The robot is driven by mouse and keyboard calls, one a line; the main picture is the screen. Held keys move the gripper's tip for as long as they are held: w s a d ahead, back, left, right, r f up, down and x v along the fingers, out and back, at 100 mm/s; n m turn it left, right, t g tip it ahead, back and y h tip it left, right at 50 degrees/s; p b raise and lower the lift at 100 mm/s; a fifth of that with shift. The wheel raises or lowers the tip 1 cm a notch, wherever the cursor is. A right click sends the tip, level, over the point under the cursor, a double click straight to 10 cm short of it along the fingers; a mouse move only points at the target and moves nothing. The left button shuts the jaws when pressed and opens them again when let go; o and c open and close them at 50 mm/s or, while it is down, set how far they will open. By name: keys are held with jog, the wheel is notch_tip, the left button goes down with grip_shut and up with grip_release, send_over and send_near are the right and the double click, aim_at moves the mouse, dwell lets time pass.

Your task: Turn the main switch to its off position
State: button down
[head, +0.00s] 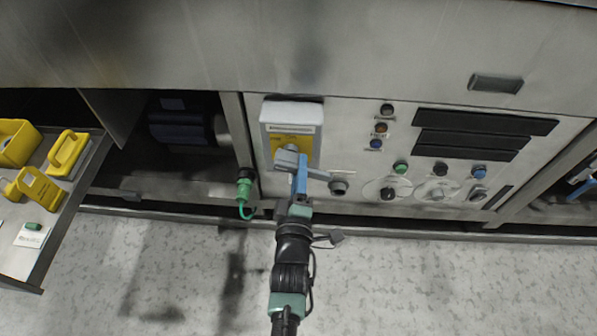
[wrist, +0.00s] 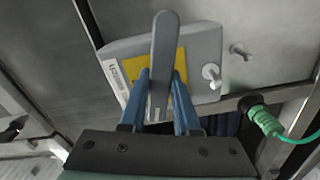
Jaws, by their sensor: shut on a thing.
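The main switch is a light grey box (head: 291,113) with a yellow plate (head: 291,147), at the left end of the control panel. Its grey handle (head: 285,158) stands out in front of the plate, slanting down to the right in the head view. In the wrist view the handle (wrist: 164,50) runs lengthwise between the blue fingers and past their tips, over the yellow plate (wrist: 134,68). My gripper (head: 301,168) is shut on the handle, also seen in the wrist view (wrist: 162,82). Any position markings are too small to read.
A green connector with a cord (head: 244,190) hangs left of the switch. Buttons and dials (head: 388,194) lie to the right. A side table (head: 62,212) with yellow lockout items stands at the left. The speckled floor in front is mostly clear.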

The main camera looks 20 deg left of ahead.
jog(key=shift+r+n+b, duration=0.15)
jog(key=shift+n+b, duration=0.15)
jog(key=shift+n, duration=0.6)
jog(key=shift+r+n+b, duration=0.15)
jog(key=shift+n+b, duration=0.1)
jog(key=shift+n, duration=0.65)
jog(key=c, duration=0.6)
grip_release()
jog(key=shift+c, duration=0.2)
jog(key=p+v, duration=0.4)
jog(key=v, duration=0.9)
jog(key=shift+r, duration=0.1)
